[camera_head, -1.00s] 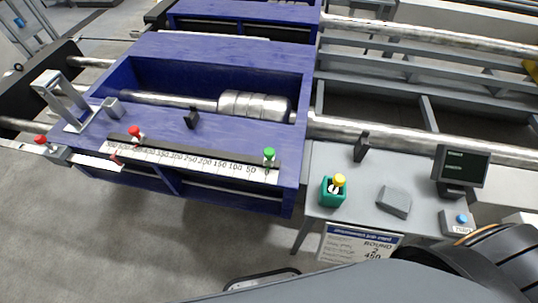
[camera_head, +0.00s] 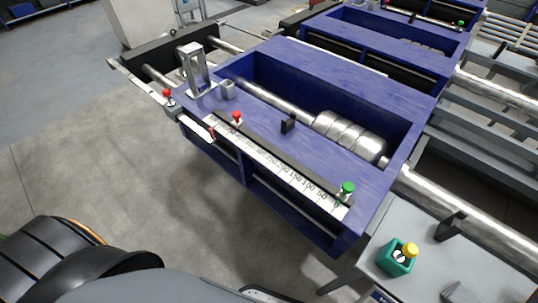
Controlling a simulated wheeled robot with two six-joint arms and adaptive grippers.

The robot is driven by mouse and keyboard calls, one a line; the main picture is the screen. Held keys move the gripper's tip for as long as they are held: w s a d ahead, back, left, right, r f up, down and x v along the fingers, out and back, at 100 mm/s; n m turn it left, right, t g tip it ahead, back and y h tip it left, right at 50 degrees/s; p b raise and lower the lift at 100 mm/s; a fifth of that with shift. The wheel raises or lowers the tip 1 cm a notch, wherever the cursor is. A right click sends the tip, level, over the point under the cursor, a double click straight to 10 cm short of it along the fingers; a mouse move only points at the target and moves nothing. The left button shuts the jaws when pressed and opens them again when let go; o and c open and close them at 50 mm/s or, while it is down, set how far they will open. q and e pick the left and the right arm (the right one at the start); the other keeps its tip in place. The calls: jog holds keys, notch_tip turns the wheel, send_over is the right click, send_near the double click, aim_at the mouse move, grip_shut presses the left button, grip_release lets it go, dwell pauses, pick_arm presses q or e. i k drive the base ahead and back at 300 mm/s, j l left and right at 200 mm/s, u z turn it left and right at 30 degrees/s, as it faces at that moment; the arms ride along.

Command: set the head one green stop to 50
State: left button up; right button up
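The green stop (camera_head: 346,190) sits at the right end of the white number scale (camera_head: 285,172) on the near blue head. It stands close to the 0 end of the scale, right of the 50 mark, though the digits are small and blurred. A red stop (camera_head: 236,118) sits on the same rail toward its left end. Neither gripper shows in the head view. A dark rounded part of my own arm fills the lower left corner, far from the scale.
Another red knob (camera_head: 167,95) is on the left end bracket. A silver roller (camera_head: 350,135) lies in the blue frame. A second blue head (camera_head: 390,35) stands behind. A teal box with a yellow knob (camera_head: 410,250) is on the grey side table (camera_head: 375,240). Floor is clear at left.

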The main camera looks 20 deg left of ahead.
aim_at(347, 187)
jog(key=k+l+u, duration=0.1)
jog(key=k+u, duration=0.3)
jog(key=k, duration=0.55)
jog(key=i, duration=0.5)
